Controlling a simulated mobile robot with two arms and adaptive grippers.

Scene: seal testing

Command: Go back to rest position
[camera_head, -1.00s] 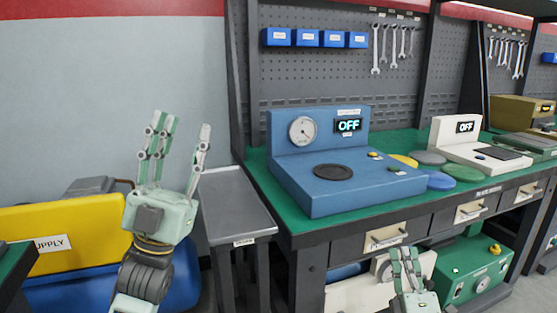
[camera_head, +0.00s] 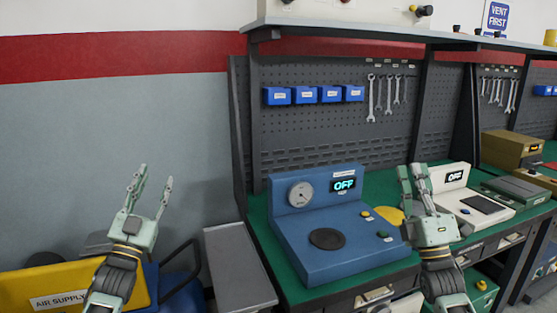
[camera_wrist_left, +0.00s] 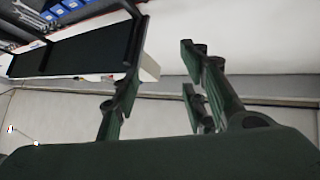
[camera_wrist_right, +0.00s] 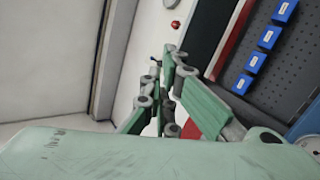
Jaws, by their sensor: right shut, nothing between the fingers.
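My left gripper (camera_head: 150,193) points up in front of the grey wall at the left, its fingers spread and empty. In the left wrist view its fingers (camera_wrist_left: 165,80) stand well apart with nothing between them. My right gripper (camera_head: 413,182) points up in front of the workbench, with its fingers close together. In the right wrist view its fingers (camera_wrist_right: 168,85) come together at the tips and hold nothing.
A blue test device (camera_head: 300,240) reading OFF and a white device (camera_head: 488,212) also reading OFF stand on the green bench top. A yellow disc (camera_head: 389,214) lies behind my right gripper. A grey side table (camera_head: 238,268) and a yellow air supply unit (camera_head: 30,288) are at the left. A shelf (camera_head: 350,32) overhangs the bench.

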